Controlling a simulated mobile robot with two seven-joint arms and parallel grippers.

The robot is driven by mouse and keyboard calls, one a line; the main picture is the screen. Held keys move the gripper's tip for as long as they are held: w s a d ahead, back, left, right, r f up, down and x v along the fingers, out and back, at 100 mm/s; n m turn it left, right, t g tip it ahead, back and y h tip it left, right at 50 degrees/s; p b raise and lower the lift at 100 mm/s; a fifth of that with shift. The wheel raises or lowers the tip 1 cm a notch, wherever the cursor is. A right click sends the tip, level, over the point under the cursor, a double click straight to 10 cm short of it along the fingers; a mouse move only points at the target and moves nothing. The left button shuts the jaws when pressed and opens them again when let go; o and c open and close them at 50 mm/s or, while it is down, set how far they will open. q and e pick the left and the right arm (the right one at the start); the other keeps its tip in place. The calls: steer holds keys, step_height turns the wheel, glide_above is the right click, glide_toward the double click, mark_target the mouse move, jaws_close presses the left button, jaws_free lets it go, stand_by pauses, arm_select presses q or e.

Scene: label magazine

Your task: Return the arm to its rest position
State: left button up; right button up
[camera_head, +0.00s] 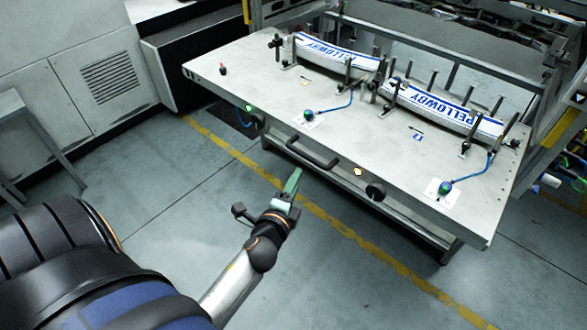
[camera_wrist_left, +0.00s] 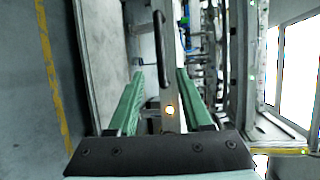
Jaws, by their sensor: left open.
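My left gripper (camera_head: 292,184) is in front of the table's front edge, over the floor, with green fingers. In the left wrist view its two green fingers (camera_wrist_left: 158,92) stand apart, with nothing between them but the view of the table front beyond. My left arm comes in from the lower left. My right gripper does not show in either view.
A grey metal table (camera_head: 330,120) holds two label stacks (camera_head: 335,55) and (camera_head: 445,108) marked PELLOWBY, between upright posts. A dark handle (camera_head: 312,153) and round knobs are on its front edge. Open floor (camera_head: 160,190) with a yellow line lies in front.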

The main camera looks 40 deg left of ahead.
arm_select(q)
steer(key=shift+s+d+r, duration=0.1)
steer(key=shift+s, duration=0.15)
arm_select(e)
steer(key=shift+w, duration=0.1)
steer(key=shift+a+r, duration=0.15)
arm_select(q)
steer(key=s+d+f+n+g+h+p, duration=0.2)
steer(key=s+d+n+p, duration=0.3)
steer(key=s, duration=0.3)
steer(key=s+d+f+n+g+h+p, duration=0.3)
steer(key=s+d+n+h+p, duration=0.2)
steer(key=s+d+n, duration=0.2)
steer(key=shift+s+d+n+g, duration=0.35)
steer(key=shift+d+n+g, duration=0.05)
steer(key=shift+d+n, duration=0.2)
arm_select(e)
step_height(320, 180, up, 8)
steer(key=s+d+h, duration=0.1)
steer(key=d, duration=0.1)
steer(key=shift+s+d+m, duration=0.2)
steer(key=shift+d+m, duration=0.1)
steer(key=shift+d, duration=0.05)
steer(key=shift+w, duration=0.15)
